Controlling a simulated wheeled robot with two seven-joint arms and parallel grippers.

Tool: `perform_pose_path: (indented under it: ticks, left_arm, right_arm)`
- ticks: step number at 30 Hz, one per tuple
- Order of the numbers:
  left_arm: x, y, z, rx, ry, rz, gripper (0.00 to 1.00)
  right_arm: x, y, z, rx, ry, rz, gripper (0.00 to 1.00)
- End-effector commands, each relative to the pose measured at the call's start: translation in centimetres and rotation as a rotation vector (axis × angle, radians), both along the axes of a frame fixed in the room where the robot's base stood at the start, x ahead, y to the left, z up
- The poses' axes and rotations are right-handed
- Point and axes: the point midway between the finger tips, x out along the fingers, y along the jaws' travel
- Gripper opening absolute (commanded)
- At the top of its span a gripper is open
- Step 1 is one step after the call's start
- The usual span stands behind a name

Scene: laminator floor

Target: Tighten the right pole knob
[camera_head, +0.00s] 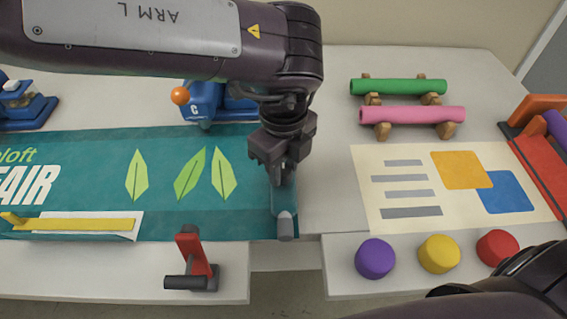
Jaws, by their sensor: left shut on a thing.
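A teal pole (284,198) lies along the right edge of the green banner (160,215). A grey knob (286,228) with a pale collar sits at its near end. My left gripper (283,176) points down over the upper part of the pole and is shut on it; its fingers hide the exact contact. The grey knob is clear of the fingers, nearer the table's front edge. My right arm shows at the lower right, but its gripper is out of view.
A red-handled clamp (192,265) stands in front of the banner, and a yellow strip (90,224) lies at its left. A blue device (203,100) with an orange ball stands behind it. Purple (375,258), yellow (439,253) and red (497,248) knobs sit below the poster (460,215).

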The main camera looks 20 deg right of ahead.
Motion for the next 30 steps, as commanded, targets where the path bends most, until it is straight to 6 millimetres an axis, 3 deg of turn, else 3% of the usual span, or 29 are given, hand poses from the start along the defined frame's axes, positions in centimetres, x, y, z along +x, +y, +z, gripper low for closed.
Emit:
perform_pose_path:
  ticks: [11,22,30]
  left_arm:
    - [0.0,0.0,0.2,-0.001,0.002,-0.135,0.08]
    - [0.0,0.0,0.2,-0.002,0.002,-0.464,0.08]
    - [0.0,0.0,0.2,-0.003,0.002,-0.72,0.08]
  right_arm:
    - [-1.4,-0.3,0.3,-0.001,0.005,0.001,0.48]
    - [-4.7,-1.0,0.3,-0.004,0.02,0.008,0.48]
    - [-4.6,-0.9,1.2,-0.004,0.019,0.007,0.48]
